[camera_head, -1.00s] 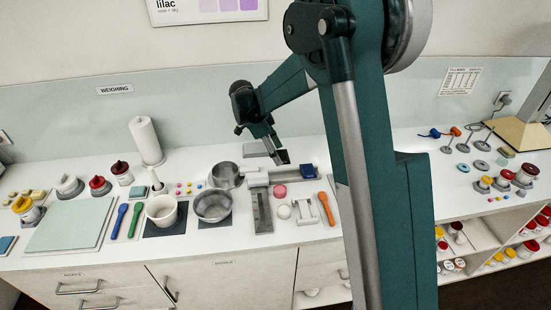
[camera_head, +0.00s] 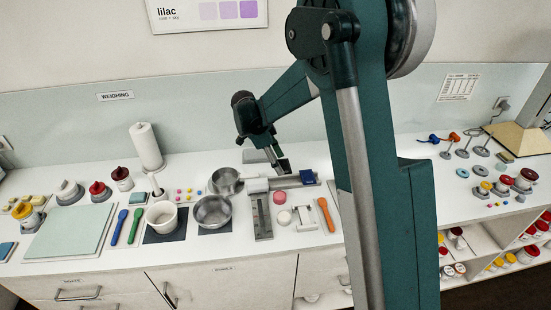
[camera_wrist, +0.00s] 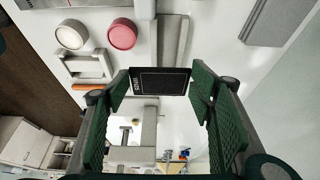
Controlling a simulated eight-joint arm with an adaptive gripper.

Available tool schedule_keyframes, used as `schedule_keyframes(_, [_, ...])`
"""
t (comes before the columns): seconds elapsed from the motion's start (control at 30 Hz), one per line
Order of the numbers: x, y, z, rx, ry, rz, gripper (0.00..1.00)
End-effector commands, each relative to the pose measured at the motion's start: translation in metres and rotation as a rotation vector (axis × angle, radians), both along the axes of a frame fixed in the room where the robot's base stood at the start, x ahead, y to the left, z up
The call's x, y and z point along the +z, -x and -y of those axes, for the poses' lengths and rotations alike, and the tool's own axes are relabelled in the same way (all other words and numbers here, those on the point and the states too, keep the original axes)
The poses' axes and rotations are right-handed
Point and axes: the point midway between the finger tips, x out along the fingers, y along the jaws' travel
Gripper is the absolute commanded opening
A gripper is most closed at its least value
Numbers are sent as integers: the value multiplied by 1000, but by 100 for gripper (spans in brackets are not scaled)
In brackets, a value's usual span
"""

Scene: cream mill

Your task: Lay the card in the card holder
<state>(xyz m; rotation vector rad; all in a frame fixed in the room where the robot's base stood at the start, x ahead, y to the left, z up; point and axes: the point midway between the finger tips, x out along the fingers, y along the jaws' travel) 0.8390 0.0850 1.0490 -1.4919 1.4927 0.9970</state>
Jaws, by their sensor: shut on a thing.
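The card is a dark, nearly black rectangle with a thin pale border and small lettering (camera_wrist: 160,82); it also shows in the head view (camera_head: 284,166). My gripper (camera_wrist: 161,76) is shut on the card, its green-padded fingers at the card's two short ends. In the head view my gripper (camera_head: 279,160) holds it above the back part of the counter. A flat grey slab (camera_head: 256,156) lies just behind it; it shows upper right in the wrist view (camera_wrist: 268,25) and may be the card holder. I cannot tell for sure.
A grey rail with a blue block (camera_head: 307,176) lies close in front of the card. Metal bowls (camera_head: 212,211) stand left.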

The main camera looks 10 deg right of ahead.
Motion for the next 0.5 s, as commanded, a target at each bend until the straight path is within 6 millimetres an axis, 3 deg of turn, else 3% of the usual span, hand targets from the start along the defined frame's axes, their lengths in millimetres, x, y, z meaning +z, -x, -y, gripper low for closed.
schedule_keyframes(0.27, [-15, 49, 16, 0, 0, 0, 44])
schedule_keyframes(0.5, [-30, 107, 33, 0, 0, 0, 44])
